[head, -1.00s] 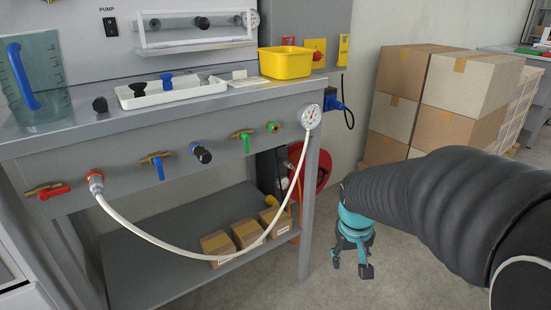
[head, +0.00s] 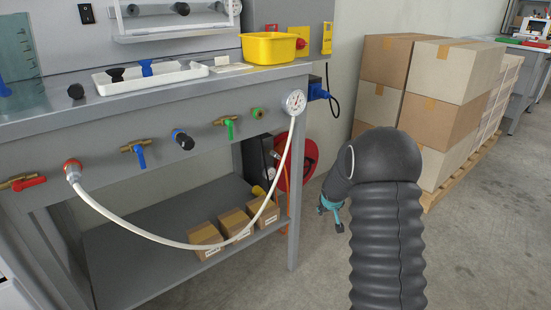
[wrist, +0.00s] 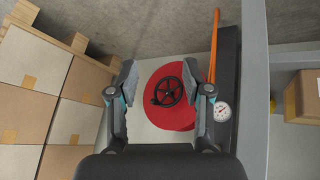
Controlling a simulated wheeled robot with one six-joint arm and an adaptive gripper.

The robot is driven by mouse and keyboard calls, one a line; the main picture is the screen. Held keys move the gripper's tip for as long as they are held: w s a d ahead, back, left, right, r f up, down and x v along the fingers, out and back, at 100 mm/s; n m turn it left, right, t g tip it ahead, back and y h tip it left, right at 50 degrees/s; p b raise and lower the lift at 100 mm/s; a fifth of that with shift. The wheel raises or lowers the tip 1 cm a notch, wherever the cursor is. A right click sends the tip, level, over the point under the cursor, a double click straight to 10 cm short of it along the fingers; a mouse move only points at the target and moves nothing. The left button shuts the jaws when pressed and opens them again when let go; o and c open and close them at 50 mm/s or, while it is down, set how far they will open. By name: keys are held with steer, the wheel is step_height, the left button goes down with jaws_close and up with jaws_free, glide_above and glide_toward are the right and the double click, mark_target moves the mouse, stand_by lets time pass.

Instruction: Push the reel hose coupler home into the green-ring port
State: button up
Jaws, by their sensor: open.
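The green-ring port (head: 257,113) is on the bench's front panel near its right end, with nothing plugged into it. The red hose reel (head: 308,160) is low behind the bench's right leg. Its orange hose (head: 288,195) hangs beside it, with a small brass-coloured end (head: 276,155) that may be the coupler. My gripper (head: 331,211) is low, right of the bench and partly hidden by my arm. In the wrist view my gripper (wrist: 162,92) is open and empty, with the red reel (wrist: 172,118) beyond its fingers and the orange hose (wrist: 214,45) to their right. The coupler is not clear there.
A white hose (head: 140,233) loops from the red-ring port (head: 73,170) towards the gauge (head: 294,102). Small cartons (head: 236,223) sit on the lower shelf. Stacked boxes (head: 437,110) on a pallet stand right. A grey bench leg (wrist: 255,90) is close in the wrist view.

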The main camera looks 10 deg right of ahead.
steer(key=w+f+n+t+y, duration=0.15)
steer(key=w+f+t, duration=0.3)
steer(key=w, duration=0.65)
steer(key=n+t+y, duration=0.4)
steer(key=t+y, duration=0.1)
steer(key=y, duration=0.5)
glide_toward(276, 156)
steer(key=w, duration=0.2)
steer(key=shift+s+a+g+b, duration=0.15)
steer(key=shift+g+b, duration=0.1)
steer(key=shift+b, duration=0.1)
steer(key=shift+x, duration=4.5)
